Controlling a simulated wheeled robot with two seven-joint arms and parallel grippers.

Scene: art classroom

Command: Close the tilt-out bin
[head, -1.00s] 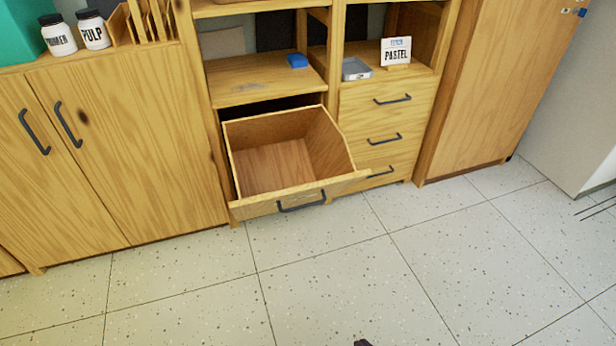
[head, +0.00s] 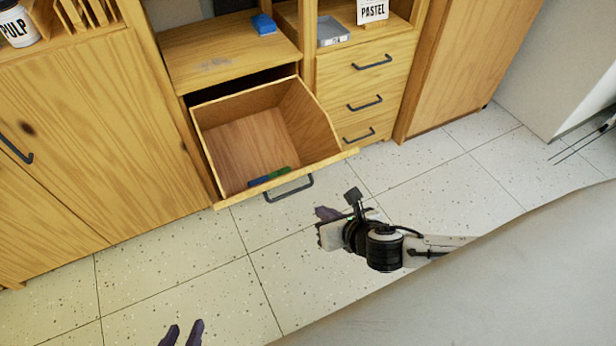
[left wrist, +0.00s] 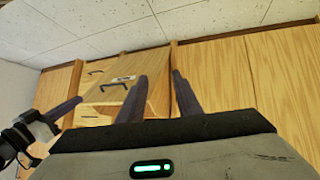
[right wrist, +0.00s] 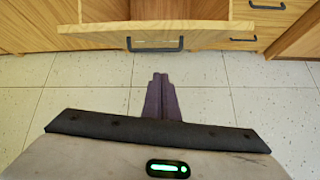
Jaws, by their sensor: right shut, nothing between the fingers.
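The wooden tilt-out bin (head: 322,163) is tilted open in the middle unit in the head view, with a dark handle (head: 290,188) along its front. Blue and green items lie inside near its front edge. My right gripper (head: 328,214) is shut and empty, in front of the bin and just right of the handle. In the right wrist view its fingers (right wrist: 160,78) point at the bin front (right wrist: 205,35), with a gap short of the handle (right wrist: 155,46). My left gripper (head: 181,333) is open and empty, low in the head view; its spread fingers (left wrist: 160,82) show in the left wrist view.
Drawers (head: 365,85) stand right of the bin, and a closed cupboard (head: 95,130) stands left. An open shelf (head: 225,55) above holds a blue item (head: 263,23). The speckled floor (head: 190,280) in front is clear.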

